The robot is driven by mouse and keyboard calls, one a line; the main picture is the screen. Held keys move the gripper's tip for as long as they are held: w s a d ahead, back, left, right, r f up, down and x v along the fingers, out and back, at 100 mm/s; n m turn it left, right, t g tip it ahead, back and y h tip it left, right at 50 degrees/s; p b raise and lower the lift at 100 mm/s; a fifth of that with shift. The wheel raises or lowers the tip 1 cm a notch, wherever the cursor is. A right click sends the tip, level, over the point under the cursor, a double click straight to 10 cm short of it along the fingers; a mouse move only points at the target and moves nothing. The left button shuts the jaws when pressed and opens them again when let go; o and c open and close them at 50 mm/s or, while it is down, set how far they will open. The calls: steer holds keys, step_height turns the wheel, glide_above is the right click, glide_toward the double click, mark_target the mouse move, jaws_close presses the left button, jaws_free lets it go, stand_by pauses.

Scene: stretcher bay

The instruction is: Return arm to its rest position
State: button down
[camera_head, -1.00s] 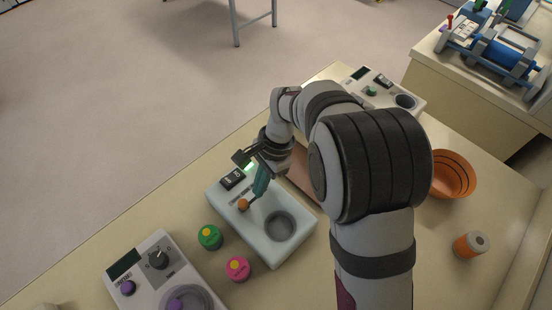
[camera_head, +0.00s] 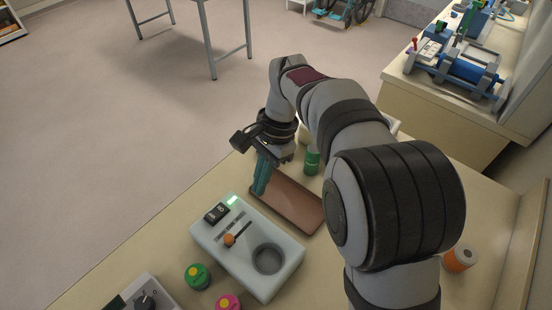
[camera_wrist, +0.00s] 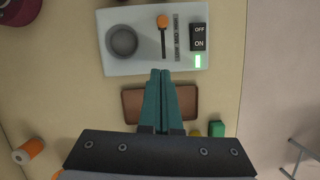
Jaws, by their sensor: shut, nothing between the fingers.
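The white device (camera_head: 285,283) stands nearer the camera, apart from the fingers. It has an orange-knobbed lever (camera_head: 230,239), a round well (camera_head: 268,258), an ON/OFF switch (camera_head: 216,213) and a lit green lamp (camera_head: 232,201). My arm hides part of the table on the right.
A green-lidded jar (camera_head: 198,276) and a pink-lidded jar (camera_head: 228,303) stand by the device. A green container (camera_head: 312,162) is beside the tray, close to my arm. An orange-and-white roll (camera_head: 459,258) lies at right. A side bench (camera_head: 440,105) carries blue equipment (camera_head: 470,68). Open floor lies at left.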

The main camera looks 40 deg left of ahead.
steer(key=d+r+m+t+y, duration=0.1)
steer(key=d+r, duration=0.2)
steer(key=d, duration=0.8)
steer(key=d+r+m+t, duration=0.1)
steer(key=d+r, duration=0.3)
steer(key=d, duration=0.7)
steer(key=s+d+f+m+t, duration=0.1)
steer(key=s+d+f, duration=0.2)
steer(key=s+d, duration=0.7)
steer(key=shift+d+f+m, duration=0.4)
steer(key=shift+d, duration=0.1)
